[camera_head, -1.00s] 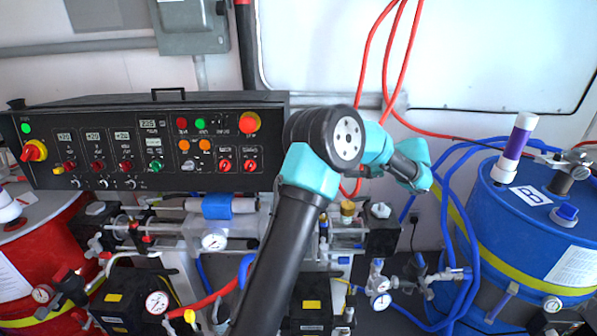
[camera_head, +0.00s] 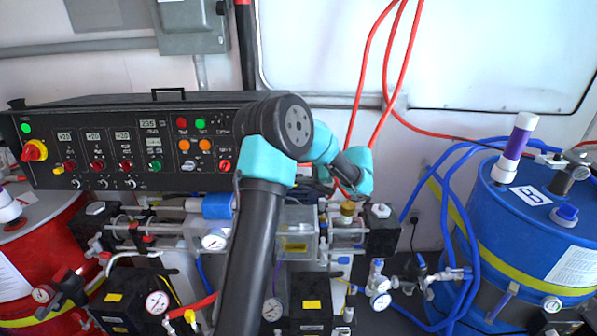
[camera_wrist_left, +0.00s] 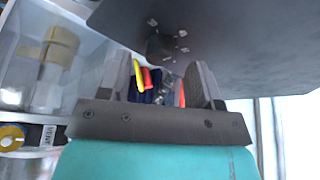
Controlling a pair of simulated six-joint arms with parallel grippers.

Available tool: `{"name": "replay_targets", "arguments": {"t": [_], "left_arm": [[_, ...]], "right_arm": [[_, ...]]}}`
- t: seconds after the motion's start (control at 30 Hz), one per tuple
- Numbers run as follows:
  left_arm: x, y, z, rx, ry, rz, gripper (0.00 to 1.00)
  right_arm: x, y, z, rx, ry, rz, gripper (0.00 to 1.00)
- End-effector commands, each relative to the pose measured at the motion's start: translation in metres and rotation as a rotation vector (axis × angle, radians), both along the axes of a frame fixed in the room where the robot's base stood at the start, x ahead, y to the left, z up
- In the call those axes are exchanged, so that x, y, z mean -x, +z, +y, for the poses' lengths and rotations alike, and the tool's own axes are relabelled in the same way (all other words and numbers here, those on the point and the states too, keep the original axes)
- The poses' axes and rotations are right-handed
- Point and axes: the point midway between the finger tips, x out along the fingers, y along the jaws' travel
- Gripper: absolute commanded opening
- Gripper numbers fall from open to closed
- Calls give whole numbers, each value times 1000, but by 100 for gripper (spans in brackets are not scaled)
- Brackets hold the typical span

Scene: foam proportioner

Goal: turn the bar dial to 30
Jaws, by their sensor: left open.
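The black control panel (camera_head: 110,185) at the left carries several knobs and small displays. A red dial (camera_head: 225,166) shows at its right end, just left of my arm. The labels are too small to read, so I cannot tell which knob is the bar dial or its setting. My left arm's teal wrist (camera_head: 358,172) is right of the panel, away from the red dial; its fingers are mostly hidden there. In the left wrist view my left gripper (camera_wrist_left: 168,82) is open and empty, below a dark plate (camera_wrist_left: 230,45). My right gripper is not visible.
A blue drum (camera_head: 540,235) with blue hoses stands at the right, a red drum (camera_head: 30,260) at the left. Pipes, gauges and a clear box (camera_head: 297,222) fill the space below the panel. Red hoses (camera_head: 385,80) hang behind my wrist. White wall lies behind.

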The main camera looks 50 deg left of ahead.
Motion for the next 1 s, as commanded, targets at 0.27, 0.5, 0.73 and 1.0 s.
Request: {"name": "replay_targets", "arguments": {"t": [0.27,0.5,0.73,1.0], "left_arm": [[7,-4,11,-1,-1,0,59],[7,-4,11,-1,-1,0,54],[7,-4,11,-1,-1,0,32],[7,-4,11,0,0,0,10]], "right_arm": [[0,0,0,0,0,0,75],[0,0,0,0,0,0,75],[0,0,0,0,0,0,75],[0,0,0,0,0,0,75]]}}
